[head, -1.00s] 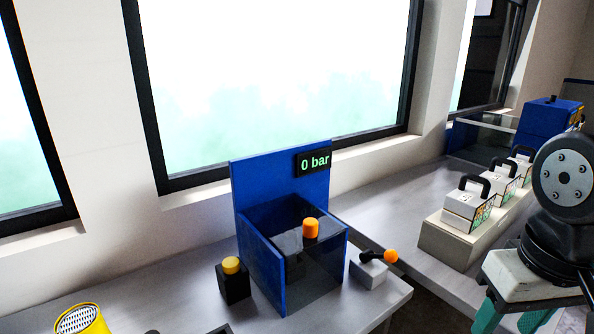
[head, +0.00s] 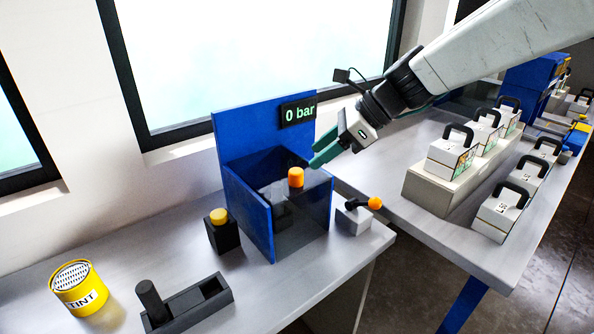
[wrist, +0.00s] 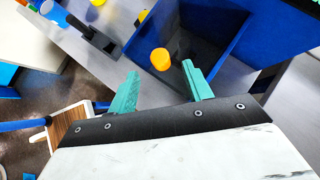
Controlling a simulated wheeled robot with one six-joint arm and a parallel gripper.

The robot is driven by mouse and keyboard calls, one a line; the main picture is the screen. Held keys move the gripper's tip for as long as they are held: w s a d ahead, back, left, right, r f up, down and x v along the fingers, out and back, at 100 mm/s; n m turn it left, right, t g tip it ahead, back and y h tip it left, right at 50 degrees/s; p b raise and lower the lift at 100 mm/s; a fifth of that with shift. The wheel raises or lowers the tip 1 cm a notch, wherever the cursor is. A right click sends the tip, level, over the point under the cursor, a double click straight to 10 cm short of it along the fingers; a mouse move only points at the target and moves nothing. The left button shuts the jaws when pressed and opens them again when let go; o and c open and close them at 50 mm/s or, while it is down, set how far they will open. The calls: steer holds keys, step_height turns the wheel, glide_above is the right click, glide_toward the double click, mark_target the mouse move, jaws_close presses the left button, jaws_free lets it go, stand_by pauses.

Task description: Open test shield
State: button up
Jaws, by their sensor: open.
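The test shield (head: 303,222) is a dark see-through panel across the front of a blue box with a tall blue back wall. An orange knob (head: 296,177) stands at its upper edge. A pale, blurred shape inside is hard to make out. My gripper (head: 317,160) is open, its teal fingers just right of the knob and a little above it, pointing down at the box. In the wrist view the orange knob (wrist: 160,59) appears between and just beyond the two fingertips (wrist: 160,73). Nothing is held.
A display (head: 299,113) reads 0 bar. A black block with a yellow button (head: 219,216) stands left of the box; a lever with an orange ball (head: 375,204) stands right. A TINT can (head: 78,288) and dark tray (head: 187,304) are at front left. Handled cases (head: 453,150) line the right bench.

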mark_target(297, 170)
steer(key=x, duration=0.7)
steer(key=shift+a+f, duration=0.2)
jaws_close()
steer(key=shift+r, duration=0.1)
